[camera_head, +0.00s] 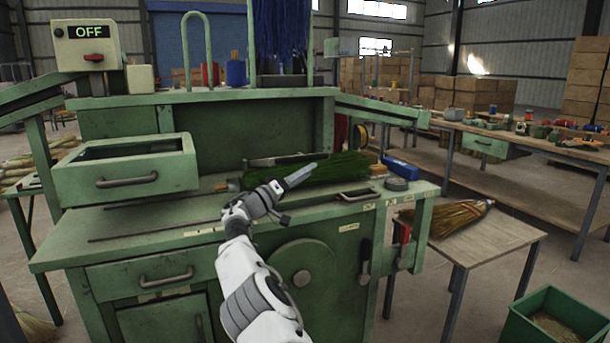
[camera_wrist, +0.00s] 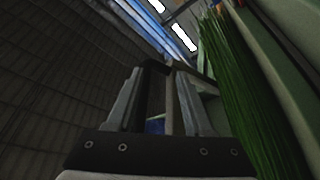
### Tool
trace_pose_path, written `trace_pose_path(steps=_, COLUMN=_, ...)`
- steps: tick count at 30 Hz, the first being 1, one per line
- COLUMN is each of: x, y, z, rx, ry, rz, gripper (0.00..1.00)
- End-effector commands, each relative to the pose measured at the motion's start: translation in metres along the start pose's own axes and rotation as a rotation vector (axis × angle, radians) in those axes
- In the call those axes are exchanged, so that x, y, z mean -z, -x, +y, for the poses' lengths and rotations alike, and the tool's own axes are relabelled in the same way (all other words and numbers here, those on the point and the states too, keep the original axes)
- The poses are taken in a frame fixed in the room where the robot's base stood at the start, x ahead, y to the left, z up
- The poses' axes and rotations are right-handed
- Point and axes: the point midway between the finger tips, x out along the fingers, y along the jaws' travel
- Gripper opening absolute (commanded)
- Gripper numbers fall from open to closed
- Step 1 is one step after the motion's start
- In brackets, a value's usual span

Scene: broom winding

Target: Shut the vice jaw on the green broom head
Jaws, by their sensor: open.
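The green broom head (camera_head: 345,165) lies on the bench of the green machine, its bristles running left to right. Its bristles also fill the right of the wrist view (camera_wrist: 243,100). A dark and pale bar (camera_head: 272,160) lies along its back side; it may be the vice jaw, but I cannot tell how far it is shut. My gripper (camera_head: 306,175) is in front of the bristles and partly hides them. In the wrist view my gripper (camera_wrist: 157,98) has its fingers apart, with nothing clearly held between them; the bristles are beside the right finger.
A dark-handled frame (camera_head: 357,195), a dark round puck (camera_head: 396,184) and a blue block (camera_head: 402,168) are on the bench to the right. An open drawer (camera_head: 125,170) juts out at left. A finished broom (camera_head: 446,217) lies on a side table. The switch box reads OFF (camera_head: 88,32).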

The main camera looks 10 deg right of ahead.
Motion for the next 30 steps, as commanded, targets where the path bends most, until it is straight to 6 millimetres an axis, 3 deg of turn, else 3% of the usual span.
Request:
trace_pose_path(steps=8, x=0.002, y=0.027, z=0.000, rx=0.002, ry=0.001, rz=0.002, gripper=0.52)
trace_pose_path(steps=21, x=0.002, y=0.131, z=0.001, rx=0.002, ry=0.001, rz=0.003, gripper=0.52)
trace_pose_path(steps=30, x=0.000, y=0.170, z=0.000, rx=0.000, ry=0.001, rz=0.000, gripper=0.52)
